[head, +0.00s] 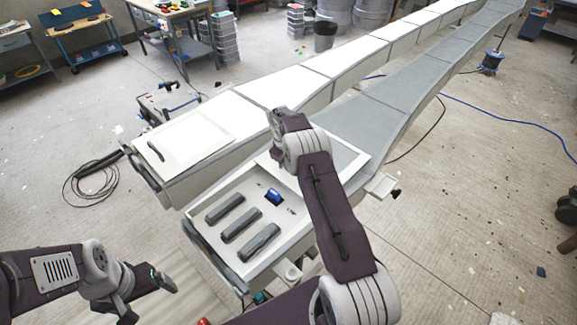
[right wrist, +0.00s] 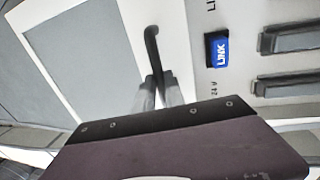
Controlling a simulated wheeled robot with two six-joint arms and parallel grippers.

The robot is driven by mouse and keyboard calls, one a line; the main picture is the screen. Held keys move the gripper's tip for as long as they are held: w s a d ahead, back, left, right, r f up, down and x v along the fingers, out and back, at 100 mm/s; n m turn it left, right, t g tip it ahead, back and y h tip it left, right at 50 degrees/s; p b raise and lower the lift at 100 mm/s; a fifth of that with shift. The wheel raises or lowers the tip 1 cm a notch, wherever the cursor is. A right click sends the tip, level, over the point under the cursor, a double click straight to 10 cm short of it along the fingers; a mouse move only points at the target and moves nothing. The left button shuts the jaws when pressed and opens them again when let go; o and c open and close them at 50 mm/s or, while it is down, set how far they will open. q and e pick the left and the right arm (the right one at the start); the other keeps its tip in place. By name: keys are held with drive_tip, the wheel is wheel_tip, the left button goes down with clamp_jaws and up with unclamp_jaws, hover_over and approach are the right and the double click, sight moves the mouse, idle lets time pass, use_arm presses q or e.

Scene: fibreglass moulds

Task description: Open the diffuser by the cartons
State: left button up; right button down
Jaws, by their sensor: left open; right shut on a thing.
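The diffuser (head: 284,174) is a pale framed panel on the near end of the right-hand long unit. It sits back from the near end, leaving an open bay in front. Its dark bent handle (right wrist: 151,45) shows in the right wrist view. My right gripper (right wrist: 158,92) is shut on this handle; in the head view my right arm hides it. My left gripper (head: 148,298) is open and empty at the lower left, apart from the units. I cannot make out any cartons with certainty.
The bay holds several dark grey bars (head: 241,225) and a blue part (head: 274,197) marked LINK in the wrist view. The left unit has a closed white panel (head: 190,140) with a dark handle. A coiled black cable (head: 90,180) lies on the floor.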

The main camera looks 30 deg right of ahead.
drive_tip(key=shift+s, duration=0.1)
drive_tip(key=c, duration=1.4)
unclamp_jaws()
drive_tip(key=shift+f, duration=0.1)
wheel_tip(320, 180, up, 9)
drive_tip(key=a+b, duration=0.1)
drive_tip(key=shift+s+a+b, duration=0.2)
drive_tip(key=shift+a+b, duration=0.1)
